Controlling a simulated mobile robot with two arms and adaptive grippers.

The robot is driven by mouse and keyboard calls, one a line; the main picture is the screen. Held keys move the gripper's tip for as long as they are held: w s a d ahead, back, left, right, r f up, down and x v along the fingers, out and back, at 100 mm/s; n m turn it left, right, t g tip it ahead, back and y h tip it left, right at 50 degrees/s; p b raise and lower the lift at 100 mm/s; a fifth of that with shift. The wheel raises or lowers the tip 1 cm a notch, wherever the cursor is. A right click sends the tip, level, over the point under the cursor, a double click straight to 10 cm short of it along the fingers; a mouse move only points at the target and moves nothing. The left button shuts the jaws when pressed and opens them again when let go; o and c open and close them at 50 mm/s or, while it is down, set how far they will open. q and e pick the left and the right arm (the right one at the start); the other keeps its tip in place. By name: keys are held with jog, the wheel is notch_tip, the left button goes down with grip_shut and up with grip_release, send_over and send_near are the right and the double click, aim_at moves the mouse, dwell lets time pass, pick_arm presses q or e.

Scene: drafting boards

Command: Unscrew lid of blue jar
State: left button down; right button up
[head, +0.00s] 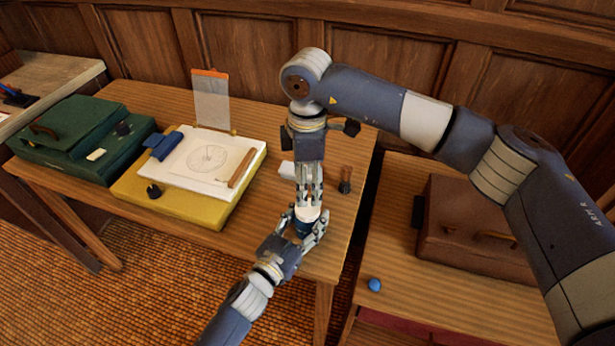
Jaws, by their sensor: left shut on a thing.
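The blue jar (303,229) is near the front right corner of the wooden table and looks upright. It is small and mostly hidden between the fingers of my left gripper (308,220), which is shut on it from the front. A pale band, perhaps the lid (309,212), shows above the dark blue body. My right gripper (308,198) points straight down directly above the jar, its fingertips at the top. Something orange-brown shows between its fingers. I cannot tell whether these fingers are closed on the lid or only around it.
A brush-like wooden item (345,181) stands right of my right gripper, and a white block (287,170) lies to its left. A yellow drafting board (225,203) and green case (60,140) are farther left. A brown case (470,225) and blue ball (375,285) rest on the right table.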

aim_at(307, 208)
notch_tip(307, 208, down, 8)
jog(key=shift+r, duration=0.25)
